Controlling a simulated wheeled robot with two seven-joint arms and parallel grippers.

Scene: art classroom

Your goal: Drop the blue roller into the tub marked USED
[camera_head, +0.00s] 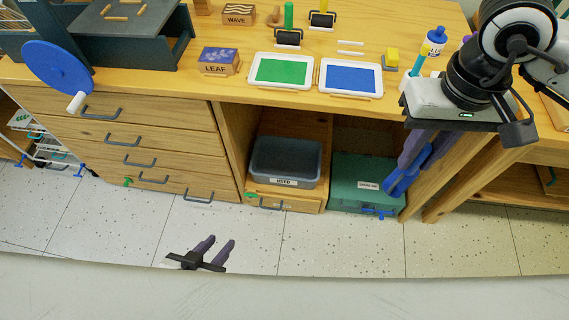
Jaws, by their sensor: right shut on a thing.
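The grey tub marked USED (285,183) stands in the open bay under the counter, on a low wooden drawer unit. Its inside looks empty. My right gripper (411,172) reaches down past the counter's front edge, right of the tub and in front of the green box. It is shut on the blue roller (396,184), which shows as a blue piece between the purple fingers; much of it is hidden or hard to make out. My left gripper (218,243) is low at the bottom, over the floor, with its fingers apart and nothing between them.
A green lidded box (350,185) stands right of the tub. The counter above (160,78) overhangs the bay. On it are a green ink tray (283,70), a blue ink tray (350,78), a LEAF block (218,61) and a glue bottle (434,40). The floor before the bay is clear.

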